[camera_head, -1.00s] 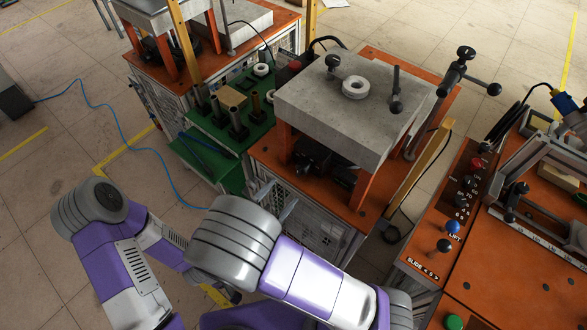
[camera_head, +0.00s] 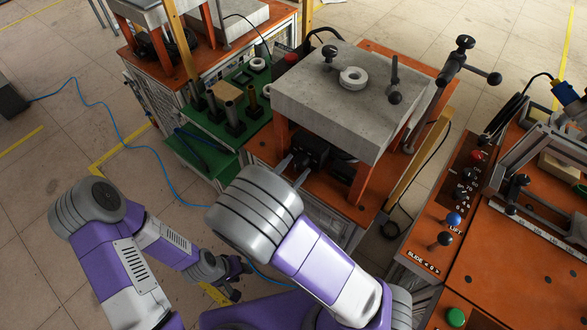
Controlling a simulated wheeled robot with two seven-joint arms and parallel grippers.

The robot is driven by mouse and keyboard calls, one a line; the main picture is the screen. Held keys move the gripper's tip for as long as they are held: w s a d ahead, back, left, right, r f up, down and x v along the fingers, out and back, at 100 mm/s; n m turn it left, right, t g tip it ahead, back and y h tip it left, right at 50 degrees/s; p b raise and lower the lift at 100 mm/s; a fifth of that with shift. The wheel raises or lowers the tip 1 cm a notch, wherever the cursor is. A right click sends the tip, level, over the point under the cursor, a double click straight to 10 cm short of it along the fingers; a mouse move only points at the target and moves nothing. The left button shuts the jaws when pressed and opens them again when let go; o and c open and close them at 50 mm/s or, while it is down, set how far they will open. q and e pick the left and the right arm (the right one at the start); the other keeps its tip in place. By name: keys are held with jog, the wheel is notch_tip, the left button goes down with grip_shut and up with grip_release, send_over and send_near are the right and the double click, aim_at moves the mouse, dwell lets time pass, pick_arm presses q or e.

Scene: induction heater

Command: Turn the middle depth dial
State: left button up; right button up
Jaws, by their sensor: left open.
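No label reading "depth" is legible, so I cannot tell for sure which part is the middle depth dial. A black mechanism (camera_head: 314,150) sits under the grey slab (camera_head: 330,98) of the middle machine; its details are too dark to make out. My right gripper (camera_head: 293,171) shows two grey fingers apart beside this mechanism, at the machine's front edge; its body is hidden behind my thick grey arm joint. I cannot tell whether the fingers touch it. My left gripper (camera_head: 234,284) hangs low over the floor at lower centre, open and away from the machines.
An orange control panel (camera_head: 425,240) at right bears black knobs, a red button and a blue "LIFT" knob. A green shelf (camera_head: 262,112) with dark posts stands left of the middle machine. A white ring (camera_head: 353,78) lies on the slab.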

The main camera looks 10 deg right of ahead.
jog(key=c, duration=0.7)
jog(key=n+p, duration=0.1)
jog(key=p, duration=0.1)
jog(key=n+p, duration=0.1)
jog(key=p, duration=0.1)
jog(key=n+p, duration=0.1)
jog(key=p, duration=0.1)
jog(key=shift+r+n, duration=0.25)
jog(key=shift+n, duration=0.15)
jog(key=shift+f+n+p, duration=0.15)
jog(key=shift+n+p, duration=0.55)
jog(key=shift+p, duration=0.05)
jog(key=shift+f, duration=0.1)
jog(key=o, duration=1.1)
